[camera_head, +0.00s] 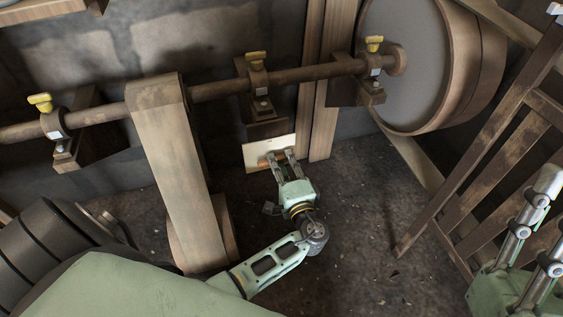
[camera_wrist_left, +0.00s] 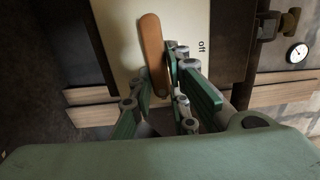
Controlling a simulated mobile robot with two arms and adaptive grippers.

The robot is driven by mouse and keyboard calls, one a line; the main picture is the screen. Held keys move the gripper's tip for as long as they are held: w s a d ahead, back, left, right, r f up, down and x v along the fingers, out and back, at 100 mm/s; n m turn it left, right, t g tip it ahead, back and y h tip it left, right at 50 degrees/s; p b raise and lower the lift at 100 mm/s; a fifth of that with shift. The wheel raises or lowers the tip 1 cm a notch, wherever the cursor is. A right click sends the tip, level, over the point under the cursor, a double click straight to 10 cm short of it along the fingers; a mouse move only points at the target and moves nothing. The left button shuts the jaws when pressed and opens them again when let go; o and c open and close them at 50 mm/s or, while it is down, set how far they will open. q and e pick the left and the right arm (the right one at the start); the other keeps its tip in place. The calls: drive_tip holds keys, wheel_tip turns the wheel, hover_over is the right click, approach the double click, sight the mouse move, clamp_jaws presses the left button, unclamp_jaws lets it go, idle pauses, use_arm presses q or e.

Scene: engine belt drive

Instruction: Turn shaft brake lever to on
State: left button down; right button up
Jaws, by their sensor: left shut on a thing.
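The shaft brake lever (camera_wrist_left: 153,48) is an orange-brown bar on a cream plate (camera_wrist_left: 122,30). In the wrist view it runs nearly up and down, slightly tilted, with short dark lettering that looks like "off" to its right. My left gripper (camera_wrist_left: 157,82) has a finger on either side of the lever's near end and is shut on it. In the head view the plate (camera_head: 254,152) sits low on the wall, and my left gripper (camera_head: 280,156) reaches its lower part, partly covering the lever. My right gripper (camera_head: 535,232) is at the lower right edge, partly cut off, away from the lever.
A long shaft (camera_head: 220,88) with yellow-topped bearings runs above the plate, toward a large wheel (camera_head: 410,62). A wide belt (camera_head: 181,185) hangs left of my left arm. A wooden frame (camera_head: 480,160) stands at right. The floor (camera_head: 365,205) between is open.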

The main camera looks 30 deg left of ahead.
use_arm(q)
drive_tip(key=c, duration=1.8)
unclamp_jaws()
drive_tip(key=shift+d+f, duration=0.15)
drive_tip(key=shift+o, duration=0.6)
drive_tip(key=v, duration=1.2)
